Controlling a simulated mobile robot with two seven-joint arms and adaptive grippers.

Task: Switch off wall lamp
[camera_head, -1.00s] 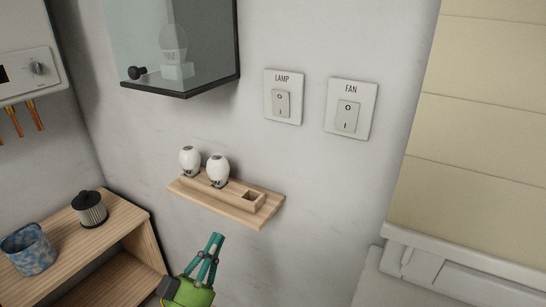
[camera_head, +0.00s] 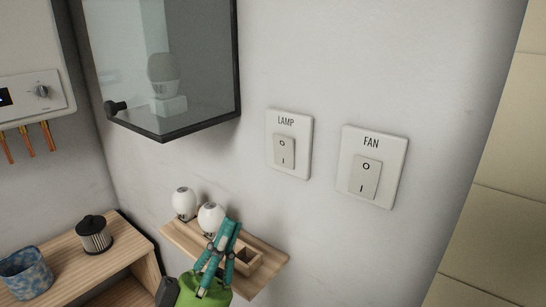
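The LAMP switch (camera_head: 301,157) is a white wall plate with a pale rocker (camera_head: 284,151), marked O at the top and I at the bottom. I cannot tell which side of the rocker is pressed in. My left gripper (camera_head: 232,226), with teal fingers and a green body, is below and left of the LAMP switch, apart from it. Its fingertips are together with nothing visible between them. It overlaps the small wooden shelf in the picture. My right gripper is not in view.
A similar FAN switch (camera_head: 373,165) is right of the LAMP switch. A dark-framed glass cabinet (camera_head: 190,132) juts out at upper left. The wooden shelf (camera_head: 182,238) holds two white bulbs (camera_head: 184,203). A blue cup (camera_head: 26,275) and black-lidded jar (camera_head: 94,236) stand lower left.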

